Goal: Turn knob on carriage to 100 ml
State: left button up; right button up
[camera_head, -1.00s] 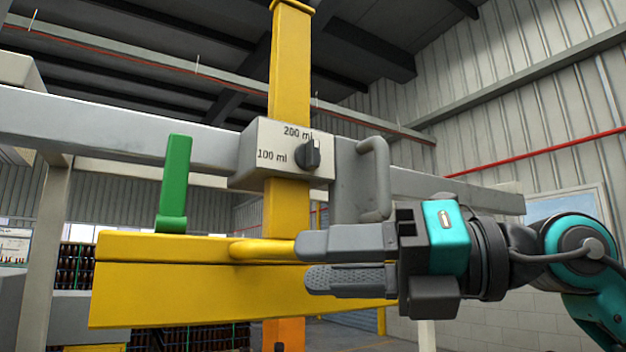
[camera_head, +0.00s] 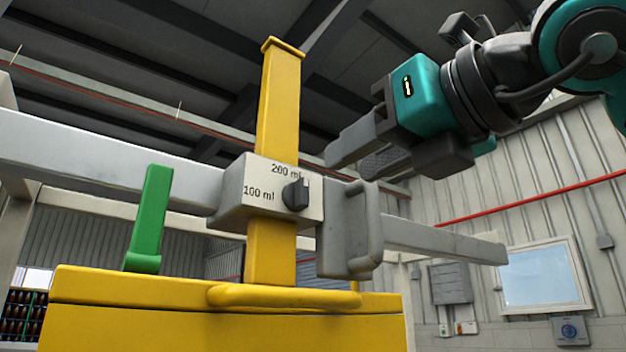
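The pale grey carriage (camera_head: 235,200) sits on the grey horizontal beam, in front of the yellow post. Its dark round knob (camera_head: 294,196) is on the front face, with its raised grip pointing up towards the "200 ml" label (camera_head: 286,171). The "100 ml" label (camera_head: 259,193) is left of the knob. My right gripper (camera_head: 350,161) is above and right of the knob, its fingers pointing down-left. It is open with a gap between the fingers, empty, and clear of the knob. My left gripper is out of view.
A grey handle (camera_head: 368,225) stands out just right of the knob, below my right gripper. The yellow post (camera_head: 278,105) rises behind the carriage. A green lever (camera_head: 150,217) stands at left on the yellow box (camera_head: 190,290). A window (camera_head: 545,277) is at far right.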

aim_at(306, 189)
jog(key=p+x, duration=0.1)
jog(key=x, duration=0.7)
jog(key=shift+w+a, duration=0.2)
jog(key=shift+w, duration=0.05)
grip_shut()
